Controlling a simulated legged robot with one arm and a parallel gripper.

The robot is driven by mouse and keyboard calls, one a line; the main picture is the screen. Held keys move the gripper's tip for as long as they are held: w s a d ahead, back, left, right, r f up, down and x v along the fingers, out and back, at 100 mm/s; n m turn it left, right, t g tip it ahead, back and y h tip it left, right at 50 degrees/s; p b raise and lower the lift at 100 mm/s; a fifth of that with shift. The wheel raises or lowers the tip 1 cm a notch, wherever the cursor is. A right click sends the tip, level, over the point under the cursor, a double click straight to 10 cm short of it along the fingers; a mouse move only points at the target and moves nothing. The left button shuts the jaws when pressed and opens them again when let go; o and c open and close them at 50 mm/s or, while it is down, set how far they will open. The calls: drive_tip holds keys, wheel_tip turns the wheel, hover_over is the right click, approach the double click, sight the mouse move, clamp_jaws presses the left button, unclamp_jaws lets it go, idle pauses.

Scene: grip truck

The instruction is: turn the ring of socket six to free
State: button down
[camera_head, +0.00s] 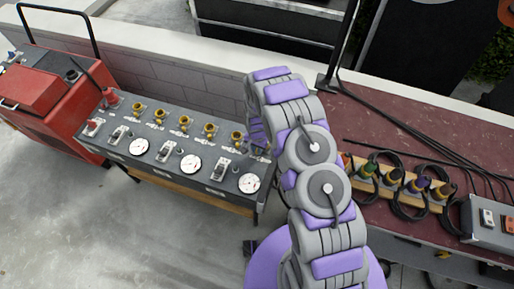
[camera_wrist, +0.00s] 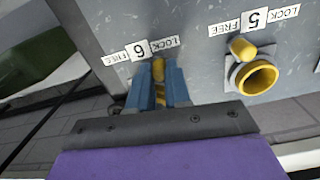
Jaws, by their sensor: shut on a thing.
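In the wrist view, my gripper (camera_wrist: 161,82) has its two blue fingers shut on the yellow ring of socket six (camera_wrist: 158,68), gripping the raised tab. The tab's top shows between the fingertips, below the number 6 plate (camera_wrist: 140,51). The FREE label (camera_wrist: 118,61) is left of the 6 and the LOCK label (camera_wrist: 165,43) is right of it. The fingers hide most of socket six. In the head view, my arm covers much of the panel's right end, and the grip cannot be made out there.
Socket five (camera_wrist: 257,76), with its yellow tab, is right of my gripper in the wrist view. In the head view, the grey panel (camera_head: 152,172) carries more yellow sockets, switches and dials. A red machine (camera_head: 42,100) stands left; a dark red bench (camera_head: 390,135) with cables stands right.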

drive_tip(key=shift+s+d+r+n+p, duration=0.1)
drive_tip(key=shift+s+d+n+p, duration=0.1)
drive_tip(key=shift+n+p, duration=0.3)
drive_tip(key=shift+s+d+r+n+p, duration=0.1)
drive_tip(key=shift+s+d+n+p, duration=0.1)
drive_tip(key=shift+n+p, duration=0.3)
drive_tip(key=n, duration=0.1)
drive_tip(key=d+n+p, duration=0.1)
drive_tip(key=shift+s+n, duration=0.15)
drive_tip(key=shift+n, duration=0.25)
drive_tip(key=shift+s+d+f+n+p, duration=0.1)
drive_tip(key=shift+d+n+p, duration=0.35)
drive_tip(key=shift+n, duration=0.8)
drive_tip(key=shift+d+f+n+p, duration=0.1)
drive_tip(key=shift+d+n, duration=0.5)
drive_tip(key=shift+n, duration=0.65)
drive_tip(key=shift+r, duration=0.1)
drive_tip(key=c, duration=1.1)
unclamp_jaws()
drive_tip(key=shift+o, duration=0.2)
wheel_tip(320, 180, up, 17)
drive_tip(key=p, duration=0.1)
